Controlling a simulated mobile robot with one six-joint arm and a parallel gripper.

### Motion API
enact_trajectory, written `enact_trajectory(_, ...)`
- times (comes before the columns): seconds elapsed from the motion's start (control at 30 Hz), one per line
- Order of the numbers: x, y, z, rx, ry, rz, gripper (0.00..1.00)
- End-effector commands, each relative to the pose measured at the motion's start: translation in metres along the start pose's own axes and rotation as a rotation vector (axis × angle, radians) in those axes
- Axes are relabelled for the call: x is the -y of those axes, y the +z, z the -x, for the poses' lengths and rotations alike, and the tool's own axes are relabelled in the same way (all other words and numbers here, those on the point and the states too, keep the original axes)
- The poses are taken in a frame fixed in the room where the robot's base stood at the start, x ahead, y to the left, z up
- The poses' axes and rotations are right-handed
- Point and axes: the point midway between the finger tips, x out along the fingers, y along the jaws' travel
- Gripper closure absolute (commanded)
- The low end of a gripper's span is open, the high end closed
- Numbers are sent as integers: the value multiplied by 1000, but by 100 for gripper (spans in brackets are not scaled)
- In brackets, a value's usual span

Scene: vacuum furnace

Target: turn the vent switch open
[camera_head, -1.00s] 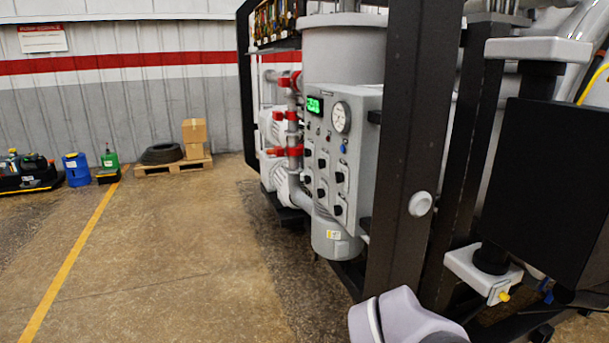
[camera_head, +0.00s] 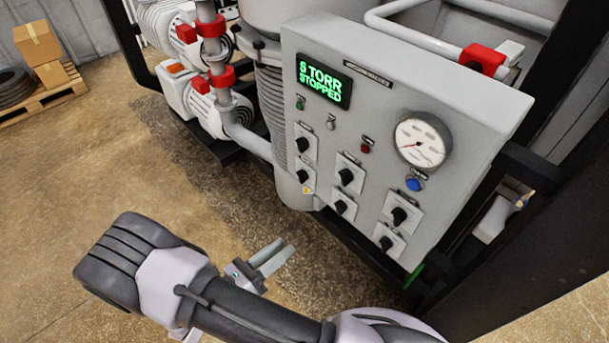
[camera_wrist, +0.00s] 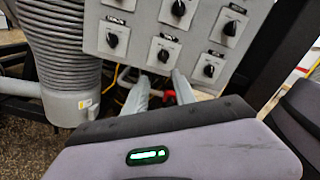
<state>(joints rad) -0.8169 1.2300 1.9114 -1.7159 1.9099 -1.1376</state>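The grey control panel (camera_head: 420,90) carries several black rotary switches in three columns of two, including a left one (camera_head: 303,145), a middle one (camera_head: 346,177) and a right one (camera_head: 399,215). Their labels are too small to read, so I cannot tell which is the vent switch. In the wrist view, switches show along the top, including a lower middle one (camera_wrist: 163,55) and a lower right one (camera_wrist: 209,70). My gripper (camera_head: 272,257) is below and left of the panel in the head view, apart from it. Its fingers (camera_wrist: 160,92) are spread and empty.
The panel has a green display (camera_head: 323,84) reading "TORR STOPPED", a round gauge (camera_head: 421,142) and a blue button (camera_head: 414,184). A ribbed hose (camera_head: 271,100) and pumps stand left of it. A dark frame post (camera_head: 530,240) stands at right.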

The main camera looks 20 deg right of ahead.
Motion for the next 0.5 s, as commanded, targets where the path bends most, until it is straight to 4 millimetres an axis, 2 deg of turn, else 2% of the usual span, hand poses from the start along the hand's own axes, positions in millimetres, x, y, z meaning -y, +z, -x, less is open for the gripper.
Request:
enact_trajectory(0.07,-1,-1,-7,6,2,6,68)
enact_trajectory(0.17,0,-2,-29,3,-3,6,68)
enact_trajectory(0.5,0,-2,-132,-1,-5,2,68)
